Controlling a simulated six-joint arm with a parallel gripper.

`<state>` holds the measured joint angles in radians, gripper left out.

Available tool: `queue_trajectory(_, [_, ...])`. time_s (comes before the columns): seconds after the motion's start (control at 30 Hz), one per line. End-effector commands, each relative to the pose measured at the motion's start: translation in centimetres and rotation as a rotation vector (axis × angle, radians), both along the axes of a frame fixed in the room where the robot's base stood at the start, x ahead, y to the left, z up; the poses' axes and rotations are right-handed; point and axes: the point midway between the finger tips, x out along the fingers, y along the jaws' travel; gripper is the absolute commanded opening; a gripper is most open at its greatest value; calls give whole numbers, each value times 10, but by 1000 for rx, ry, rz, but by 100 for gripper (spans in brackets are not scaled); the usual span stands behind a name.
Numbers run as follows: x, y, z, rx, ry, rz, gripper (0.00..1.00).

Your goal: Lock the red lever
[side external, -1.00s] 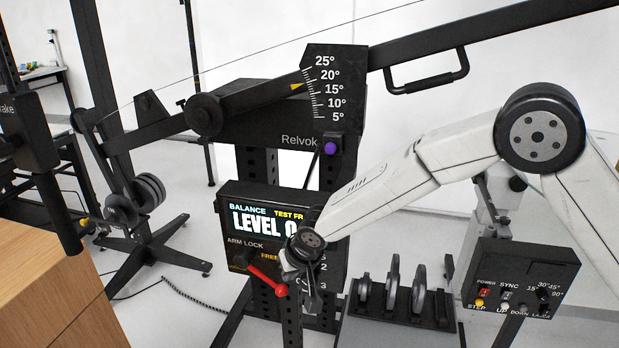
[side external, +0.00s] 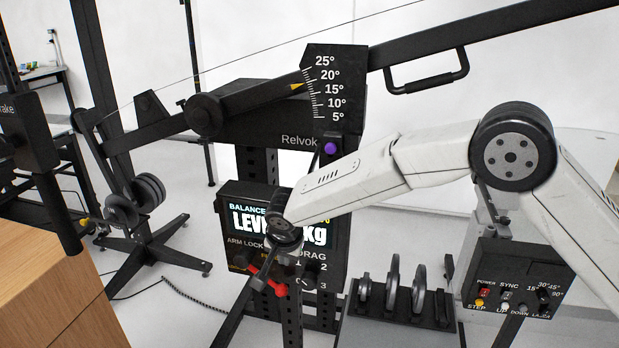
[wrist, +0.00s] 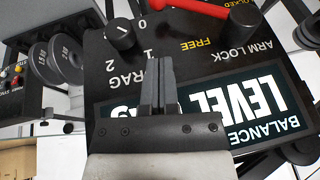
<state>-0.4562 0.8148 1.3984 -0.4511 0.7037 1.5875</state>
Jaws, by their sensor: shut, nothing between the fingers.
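The red lever (side external: 280,289) is on the front of the black balance panel, below the ARM LOCK label, slanting down to the right to its knob. In the wrist view the red lever (wrist: 205,12) is at the top edge, partly cut off, with the yellow FREE label below it and a LOCKED label near its right end. My gripper (side external: 259,282) is shut and empty in front of the panel, overlapping the lever in the side view; contact cannot be told. In the wrist view my gripper's fingers (wrist: 157,68) are together, apart from the lever.
The black DRAG knob (wrist: 121,34) is beside the fingers in the wrist view. The lit display (side external: 318,235) is partly hidden by my arm. Weight discs (side external: 393,285) stand on a rack to the right, near a switch box (side external: 512,290). A wooden block (side external: 50,290) is at left.

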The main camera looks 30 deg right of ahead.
Motion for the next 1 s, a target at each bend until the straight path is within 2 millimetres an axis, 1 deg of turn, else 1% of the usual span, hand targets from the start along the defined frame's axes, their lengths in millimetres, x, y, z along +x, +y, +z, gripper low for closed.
queue_trajectory(0.37, [0,0,-1,0,-1,1,0])
queue_trajectory(0.57, [4,-1,-8,0,-1,1,0])
queue_trajectory(0.77, [10,-4,-27,0,2,1,0])
queue_trajectory(1.0, [21,-8,-55,-1,2,2,0])
